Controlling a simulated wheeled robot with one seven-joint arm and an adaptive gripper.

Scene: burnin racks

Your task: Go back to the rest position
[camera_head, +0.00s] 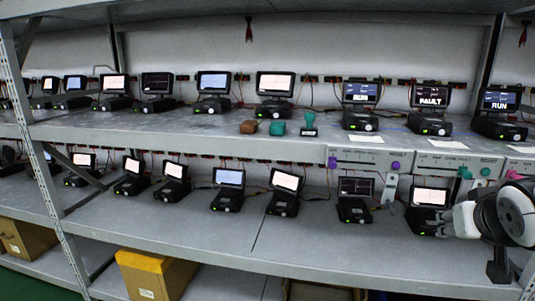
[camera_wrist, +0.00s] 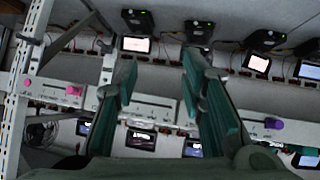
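My gripper (camera_wrist: 161,75) shows in the wrist view as two green-padded fingers standing well apart. Nothing is held between them. The fingers point toward the rack, with white control panels (camera_wrist: 155,105) behind them. In the camera_head view my arm's grey and white end is at the right edge, in front of the lower shelf. It partly hides the lower right of the rack; the fingers are hard to make out there.
The metal rack has an upper shelf (camera_head: 215,127) and a lower shelf (camera_head: 265,235) with several small screen devices. One upper screen reads FAULT (camera_head: 431,96). Brown (camera_head: 249,127) and teal (camera_head: 278,128) blocks and a stamp-like item (camera_head: 309,126) sit mid-shelf. A yellow box (camera_head: 150,275) stands below.

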